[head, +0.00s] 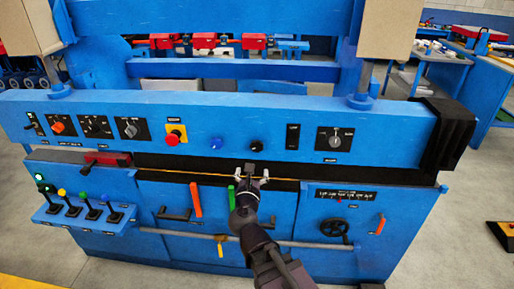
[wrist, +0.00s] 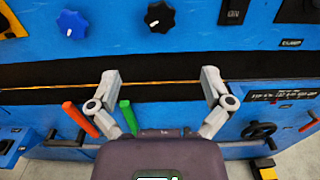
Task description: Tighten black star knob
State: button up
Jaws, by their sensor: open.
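The black star knob (head: 256,145) is on the front of the blue upper beam, right of a blue star knob (head: 216,143). In the wrist view my gripper (wrist: 160,75) points toward the slot, apart from the knob.
Left of the knobs is a red button on a yellow box (head: 175,134). Right are a rocker switch (head: 292,136) and a rotary selector (head: 334,139). Below are a red handle (head: 195,199), a green handle (head: 231,197) and a black handwheel (head: 334,227). Coloured levers (head: 73,205) stand at left.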

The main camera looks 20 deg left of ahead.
aim_at(256, 148)
jog(key=x, duration=1.3)
jog(key=shift+w, duration=0.15)
jog(key=c, duration=1.1)
